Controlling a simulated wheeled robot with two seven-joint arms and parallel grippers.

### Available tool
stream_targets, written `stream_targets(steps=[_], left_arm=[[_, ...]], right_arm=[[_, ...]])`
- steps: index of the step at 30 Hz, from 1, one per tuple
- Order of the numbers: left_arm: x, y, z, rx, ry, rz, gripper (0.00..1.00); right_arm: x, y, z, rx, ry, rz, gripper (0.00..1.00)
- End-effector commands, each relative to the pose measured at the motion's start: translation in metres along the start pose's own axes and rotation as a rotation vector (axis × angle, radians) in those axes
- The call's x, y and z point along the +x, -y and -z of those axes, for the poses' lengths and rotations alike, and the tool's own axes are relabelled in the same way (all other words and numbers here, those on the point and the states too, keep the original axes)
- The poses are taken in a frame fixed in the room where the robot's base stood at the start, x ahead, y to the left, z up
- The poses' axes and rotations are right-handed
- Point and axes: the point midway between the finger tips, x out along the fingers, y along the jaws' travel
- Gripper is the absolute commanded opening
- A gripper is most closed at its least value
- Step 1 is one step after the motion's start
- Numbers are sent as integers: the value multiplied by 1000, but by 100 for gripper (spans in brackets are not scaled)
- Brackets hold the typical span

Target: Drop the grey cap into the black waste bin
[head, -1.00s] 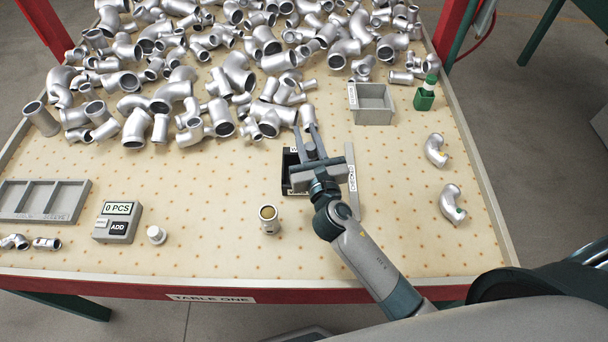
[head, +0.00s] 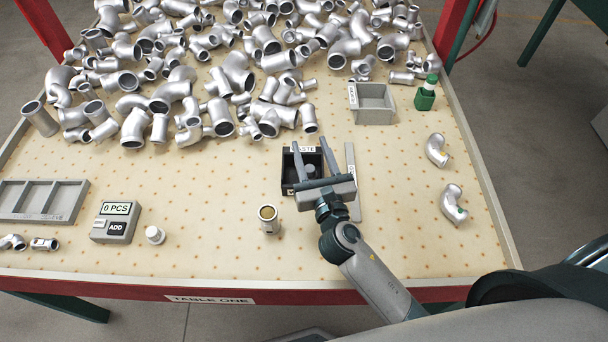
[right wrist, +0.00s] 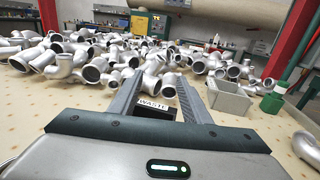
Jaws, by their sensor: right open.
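The black waste bin (head: 288,181) stands mid-table, a label on its far rim. It also shows partly in the right wrist view (right wrist: 165,113), mostly hidden by my gripper. My right gripper (head: 311,146) is open above it, its fingers spread across its opening; it shows in the right wrist view too (right wrist: 165,84). A small grey round piece, apparently the grey cap (head: 310,170), shows between the fingers against the dark bin inside; it looks to be in the bin, though its height is hard to tell. My left gripper is out of view.
A fitting with a gold-coloured inside (head: 268,219) stands left of my arm. A white knob-like piece (head: 155,235) and a counter box (head: 116,222) are farther left. A grey box (head: 374,117) stands back right. Silver castings (head: 240,75) fill the far table.

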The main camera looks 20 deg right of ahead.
Motion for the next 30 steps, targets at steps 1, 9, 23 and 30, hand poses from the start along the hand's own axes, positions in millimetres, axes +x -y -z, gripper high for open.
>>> stream_targets(steps=[1, 9, 23, 30], left_arm=[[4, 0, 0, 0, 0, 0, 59], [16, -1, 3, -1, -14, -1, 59], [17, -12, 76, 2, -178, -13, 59], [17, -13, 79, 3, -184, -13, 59]], right_arm=[[-11, 0, 3, 1, -2, -1, 44], [-66, 0, 3, 2, -3, -1, 44], [-122, 0, 1, 1, 0, 0, 44], [-125, 0, 0, 1, 0, 0, 44]])
